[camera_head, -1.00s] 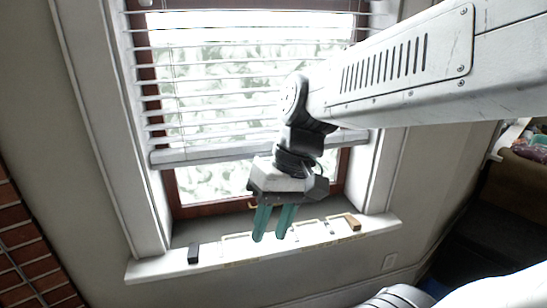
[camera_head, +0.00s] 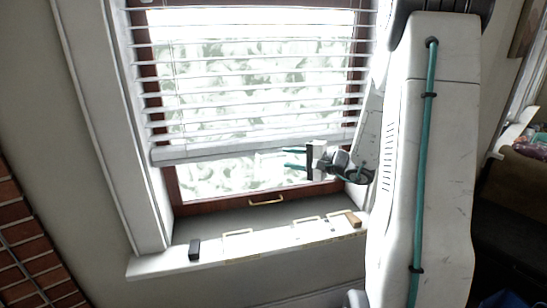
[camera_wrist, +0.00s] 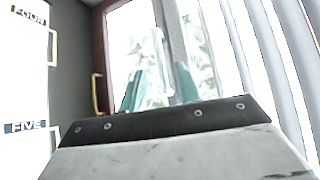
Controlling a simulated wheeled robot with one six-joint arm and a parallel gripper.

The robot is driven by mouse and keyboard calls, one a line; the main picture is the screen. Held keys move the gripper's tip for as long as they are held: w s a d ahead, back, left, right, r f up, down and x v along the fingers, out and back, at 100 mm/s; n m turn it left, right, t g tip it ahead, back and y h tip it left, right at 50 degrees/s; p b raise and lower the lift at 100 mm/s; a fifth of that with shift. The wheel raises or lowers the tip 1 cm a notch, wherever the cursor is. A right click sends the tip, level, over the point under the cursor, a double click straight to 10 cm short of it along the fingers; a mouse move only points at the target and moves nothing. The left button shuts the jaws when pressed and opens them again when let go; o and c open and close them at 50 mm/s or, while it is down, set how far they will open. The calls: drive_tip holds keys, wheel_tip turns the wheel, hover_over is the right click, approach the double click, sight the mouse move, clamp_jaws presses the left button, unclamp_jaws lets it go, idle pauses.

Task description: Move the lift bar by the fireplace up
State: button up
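The likely lift bar is the white bottom rail (camera_head: 230,148) of the window blind, running across the window in the head view. A brass handle (camera_head: 266,202) is on the window's lower wooden frame; it also shows in the wrist view (camera_wrist: 97,92). My gripper (camera_head: 286,158) is near the right part of the rail, its green fingers pointing left, at about the rail's lower edge. In the wrist view my gripper (camera_wrist: 160,72) has its fingers apart. A pale narrow strip shows between or behind them; I cannot tell whether they touch the rail.
The sill (camera_head: 165,263) bears a dark block (camera_head: 195,249), a wooden block (camera_head: 353,219) and several small handles or frames. Blind slats (camera_head: 250,80) hang above the rail. A brick surface (camera_head: 30,262) is at lower left. My arm covers the window's right side.

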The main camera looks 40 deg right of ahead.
sight(276, 156)
drive_tip(key=x, duration=0.6)
drive_tip(key=shift+w+a, duration=0.1)
drive_tip(key=shift+a, duration=0.1)
clamp_jaws()
